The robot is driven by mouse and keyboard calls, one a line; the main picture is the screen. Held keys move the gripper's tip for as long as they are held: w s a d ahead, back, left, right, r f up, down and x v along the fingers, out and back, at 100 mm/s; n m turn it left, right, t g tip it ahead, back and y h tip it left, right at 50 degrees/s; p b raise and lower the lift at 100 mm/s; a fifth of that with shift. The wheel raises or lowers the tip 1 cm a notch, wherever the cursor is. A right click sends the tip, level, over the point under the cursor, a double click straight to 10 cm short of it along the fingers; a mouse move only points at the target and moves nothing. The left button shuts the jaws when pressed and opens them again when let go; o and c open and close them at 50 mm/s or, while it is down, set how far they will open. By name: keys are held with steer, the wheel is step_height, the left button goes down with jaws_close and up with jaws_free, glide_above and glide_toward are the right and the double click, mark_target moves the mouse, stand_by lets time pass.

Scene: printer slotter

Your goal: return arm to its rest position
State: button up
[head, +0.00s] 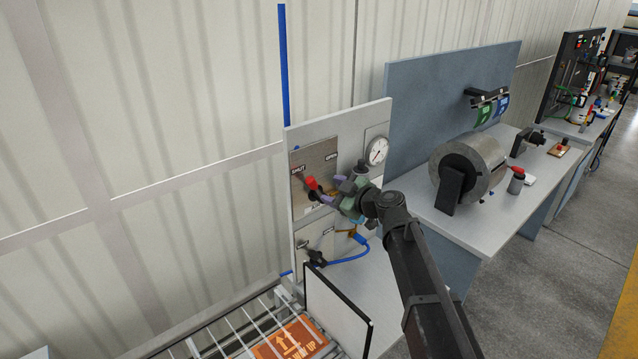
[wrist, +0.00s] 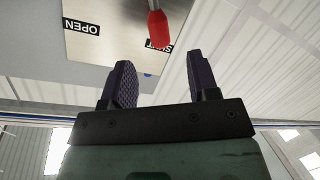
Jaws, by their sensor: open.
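My gripper (head: 332,190) is in front of the upright valve panel (head: 374,115) in the head view. In the wrist view my gripper (wrist: 162,88) has its two dark fingers spread, with nothing between them. A red-tipped lever handle (head: 311,184) is close by my fingertips in the head view. In the wrist view the red handle (wrist: 158,28) lies beyond the fingertips, apart from them. Behind it is a plate (wrist: 100,45) lettered OPEN and SHUT. My dark arm reaches up from the lower right.
A gauge (head: 377,151) sits on the panel, and a second black-handled valve (head: 316,257) with a blue hose is below. A white board (head: 337,309) stands by a roller conveyor holding an orange box (head: 290,340). A bench with a metal drum (head: 468,170) is to the right.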

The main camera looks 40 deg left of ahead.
steer(key=shift+d+r, duration=0.2)
steer(key=shift+d, duration=0.85)
steer(key=s+d+f+m+g+h+b, duration=0.1)
steer(key=s+d+f+m+h, duration=0.3)
steer(key=d, duration=0.3)
steer(key=s+d+f+m+g+h+b, duration=0.1)
steer(key=s+d+f+m+h, duration=0.1)
steer(key=d+f+m, duration=0.4)
steer(key=s+d+f+m+h+b, duration=0.1)
steer(key=d+f+m+h+b, duration=0.2)
steer(key=d, duration=1.3)
steer(key=s+d+f+m+h+b, duration=0.1)
steer(key=d+f+m+h+b, duration=0.2)
steer(key=d, duration=1.4)
steer(key=s+d+f+m+t+h+b, duration=0.1)
steer(key=d+f+m+b, duration=0.4)
steer(key=d+f, duration=0.6)
steer(key=s+d+m+h, duration=0.1)
steer(key=d+m+h, duration=0.1)
steer(key=d, duration=0.3)
steer(key=shift+d+m+h, duration=0.15)
steer(key=shift+m+h, duration=0.15)
steer(key=shift+h, duration=0.1)
